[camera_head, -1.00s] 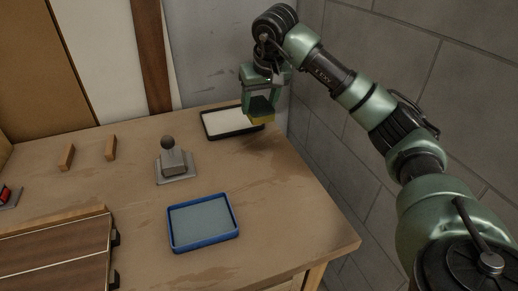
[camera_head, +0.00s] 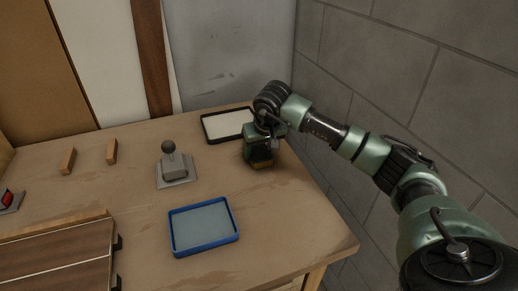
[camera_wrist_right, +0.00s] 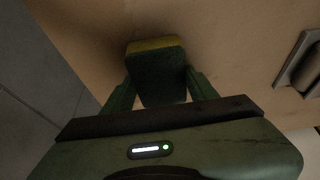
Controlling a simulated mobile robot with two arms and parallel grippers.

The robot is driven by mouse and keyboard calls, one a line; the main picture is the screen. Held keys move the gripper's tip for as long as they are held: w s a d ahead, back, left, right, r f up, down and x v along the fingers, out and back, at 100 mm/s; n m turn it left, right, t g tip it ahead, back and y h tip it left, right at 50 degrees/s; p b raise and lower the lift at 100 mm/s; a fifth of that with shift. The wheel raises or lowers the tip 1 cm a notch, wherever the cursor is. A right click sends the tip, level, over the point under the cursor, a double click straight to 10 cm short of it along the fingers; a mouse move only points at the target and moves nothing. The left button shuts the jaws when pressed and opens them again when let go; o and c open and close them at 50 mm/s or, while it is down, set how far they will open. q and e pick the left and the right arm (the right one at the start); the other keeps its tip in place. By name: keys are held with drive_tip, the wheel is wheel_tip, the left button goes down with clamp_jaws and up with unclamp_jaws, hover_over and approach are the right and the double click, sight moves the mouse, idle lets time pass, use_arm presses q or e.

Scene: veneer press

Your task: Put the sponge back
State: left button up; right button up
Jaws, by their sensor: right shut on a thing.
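My right gripper (camera_head: 260,152) is shut on the sponge (camera_head: 262,164), low over the right side of the wooden table, in front of the black-rimmed tray (camera_head: 206,131). In the right wrist view the sponge (camera_wrist_right: 157,72) sits between the two fingers (camera_wrist_right: 155,90), with a dark green pad and a yellow edge. I cannot tell whether its underside touches the table. My left gripper is not in view.
A blue tray (camera_head: 173,237) lies nearer the front. A grey block with a round knob (camera_head: 172,160) stands left of the gripper. Two small wooden blocks (camera_head: 68,161) and a slatted panel (camera_head: 55,260) are at left. A block wall (camera_head: 410,80) rises at right.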

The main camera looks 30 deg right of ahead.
drive_tip(key=o, duration=1.2)
drive_tip(key=shift+f, duration=0.1)
drive_tip(key=shift+r, duration=0.2)
drive_tip(key=b+v, duration=0.1)
drive_tip(key=v, duration=1.1)
drive_tip(key=shift+a, duration=0.1)
